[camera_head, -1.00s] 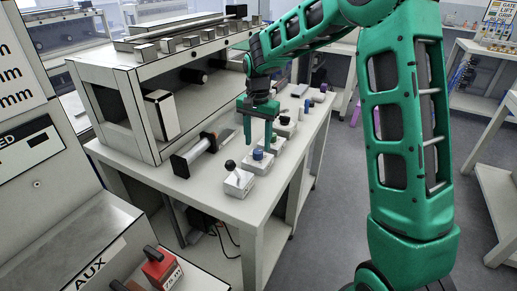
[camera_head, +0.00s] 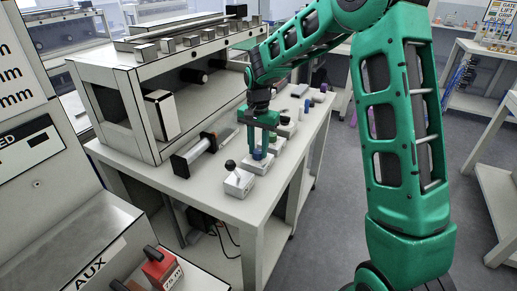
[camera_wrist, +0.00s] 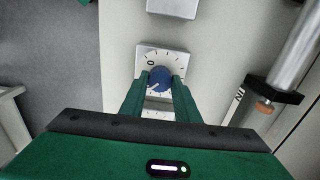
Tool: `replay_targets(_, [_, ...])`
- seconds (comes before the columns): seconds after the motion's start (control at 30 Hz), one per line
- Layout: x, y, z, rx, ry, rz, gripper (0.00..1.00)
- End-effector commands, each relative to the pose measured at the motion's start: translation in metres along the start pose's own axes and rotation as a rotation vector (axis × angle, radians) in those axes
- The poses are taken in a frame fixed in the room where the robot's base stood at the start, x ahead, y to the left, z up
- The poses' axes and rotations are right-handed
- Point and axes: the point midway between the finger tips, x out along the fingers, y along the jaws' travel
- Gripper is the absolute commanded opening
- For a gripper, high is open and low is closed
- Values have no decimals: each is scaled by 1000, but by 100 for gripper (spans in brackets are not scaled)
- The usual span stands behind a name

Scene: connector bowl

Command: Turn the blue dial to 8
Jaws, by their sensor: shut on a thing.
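The blue dial (camera_wrist: 159,77) sits on a pale square plate with tick marks around it; in the wrist view a 0 shows at its upper left. A small light mark on the dial appears at its lower left. The other scale figures are too small or hidden to read. My gripper (camera_wrist: 160,86) has a green finger on each side of the dial and is shut on it. In the head view the dial (camera_head: 257,155) is partly hidden by my gripper (camera_head: 260,150), which points down over it.
A box with a black-knobbed lever (camera_head: 238,182) stands just in front of the dial. More boxes with knobs line the bench behind it. A cylinder on a black mount (camera_head: 196,155) lies to the left. A grey shelf unit stands behind that.

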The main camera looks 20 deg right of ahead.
Motion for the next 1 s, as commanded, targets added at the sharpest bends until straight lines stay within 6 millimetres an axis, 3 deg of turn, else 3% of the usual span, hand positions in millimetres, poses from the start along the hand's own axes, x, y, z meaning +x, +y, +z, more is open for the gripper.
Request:
replay_targets(0.37, [-1,-1,-1,-137,5,0,6])
replay_targets(1.0, [-2,-2,0,-700,6,0,6])
